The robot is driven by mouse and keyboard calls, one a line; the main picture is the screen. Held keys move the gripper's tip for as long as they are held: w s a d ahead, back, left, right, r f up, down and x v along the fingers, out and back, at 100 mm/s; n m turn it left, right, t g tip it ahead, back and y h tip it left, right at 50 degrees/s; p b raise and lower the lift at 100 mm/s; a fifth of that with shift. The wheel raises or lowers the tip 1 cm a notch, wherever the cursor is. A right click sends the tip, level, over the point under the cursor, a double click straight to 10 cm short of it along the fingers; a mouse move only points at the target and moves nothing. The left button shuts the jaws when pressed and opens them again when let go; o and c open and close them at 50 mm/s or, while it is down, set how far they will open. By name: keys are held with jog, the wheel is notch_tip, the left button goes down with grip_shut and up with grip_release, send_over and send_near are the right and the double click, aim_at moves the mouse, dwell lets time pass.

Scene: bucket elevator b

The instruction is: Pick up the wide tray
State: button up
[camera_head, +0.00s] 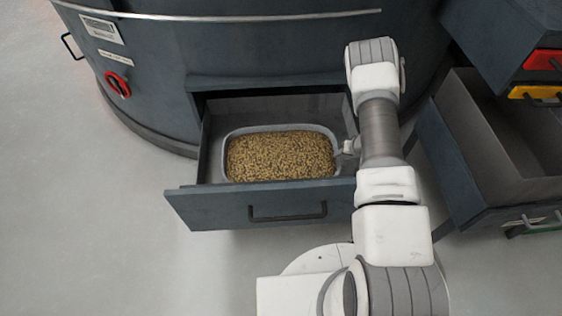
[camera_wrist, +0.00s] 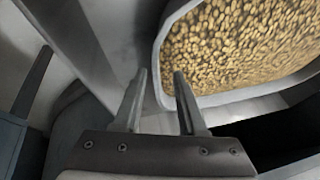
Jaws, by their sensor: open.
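The wide tray (camera_head: 278,128) is a grey, round-cornered tray filled with yellow-brown pellets. It lies inside the pulled-out drawer (camera_head: 262,205) of the dark round machine. In the wrist view the tray's near wall and corner (camera_wrist: 230,105) show at the upper right, full of pellets. My gripper (camera_head: 347,147) is at the tray's right end, inside the drawer's right side. In the wrist view its two fingers (camera_wrist: 160,76) are apart, with the tray's corner wall showing between and just beyond the tips. Whether they touch the wall, I cannot tell.
The drawer's front panel has a dark bar handle (camera_head: 287,213). The machine (camera_head: 165,60) with a red knob (camera_head: 117,85) stands behind. At the right, another open drawer (camera_head: 495,140) sits in a cabinet with red and yellow parts. The floor at the left is clear.

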aim_at(337, 159)
jog(key=b+x, duration=0.1)
jog(key=x, duration=0.5)
jog(key=shift+b, duration=0.4)
jog(key=shift+r, duration=0.1)
grip_shut()
dwell(0.8)
